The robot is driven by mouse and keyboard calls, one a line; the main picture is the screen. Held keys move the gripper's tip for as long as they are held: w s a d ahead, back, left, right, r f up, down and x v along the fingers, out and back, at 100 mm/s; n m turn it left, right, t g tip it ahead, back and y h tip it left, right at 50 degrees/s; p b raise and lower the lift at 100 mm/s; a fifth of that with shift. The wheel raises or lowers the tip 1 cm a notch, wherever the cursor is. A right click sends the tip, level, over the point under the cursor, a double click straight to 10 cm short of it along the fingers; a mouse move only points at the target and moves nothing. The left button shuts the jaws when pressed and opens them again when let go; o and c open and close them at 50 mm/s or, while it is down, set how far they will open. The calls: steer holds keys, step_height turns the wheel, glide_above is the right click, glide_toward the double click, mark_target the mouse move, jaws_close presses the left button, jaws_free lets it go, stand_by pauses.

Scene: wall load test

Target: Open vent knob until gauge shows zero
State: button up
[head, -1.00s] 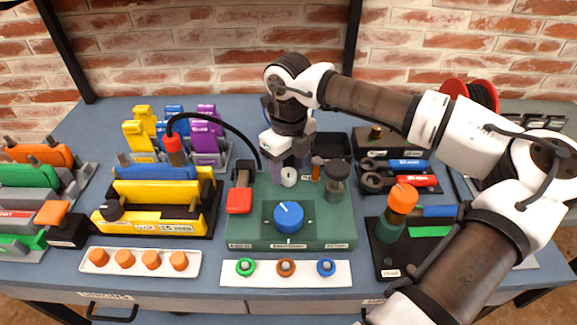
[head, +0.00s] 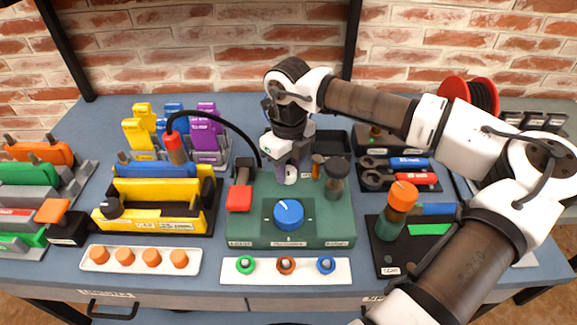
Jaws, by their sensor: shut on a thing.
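The green test unit (head: 260,232) stands at the middle of the bench. On its front is a blue knob (head: 289,214) with a white pointer line aimed up and to the left. My gripper (head: 290,172) points down over the back of the unit, behind the blue knob and apart from it. It is shut on a small pale part (head: 291,176), mostly hidden by the fingers; I cannot tell whether this is the vent knob. No gauge reading can be made out.
A red block (head: 239,198) stands left of the blue knob. A small orange-brown post (head: 317,166) and a black-capped post (head: 337,178) stand close right of my gripper. A black hose (head: 225,124) arches at the left. A white strip (head: 265,279) with coloured rings lies in front.

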steer(key=shift+f+n+b, duration=0.1)
steer(key=shift+n+b, duration=0.2)
steer(key=n+b, duration=0.2)
steer(key=n, duration=0.1)
steer(key=n+b, duration=0.2)
steer(key=n, duration=0.2)
steer(key=n+b, duration=0.2)
steer(key=n, duration=0.3)
steer(key=shift+n+b, duration=0.55)
steer(key=shift+n, duration=1.75)
steer(key=o, duration=1)
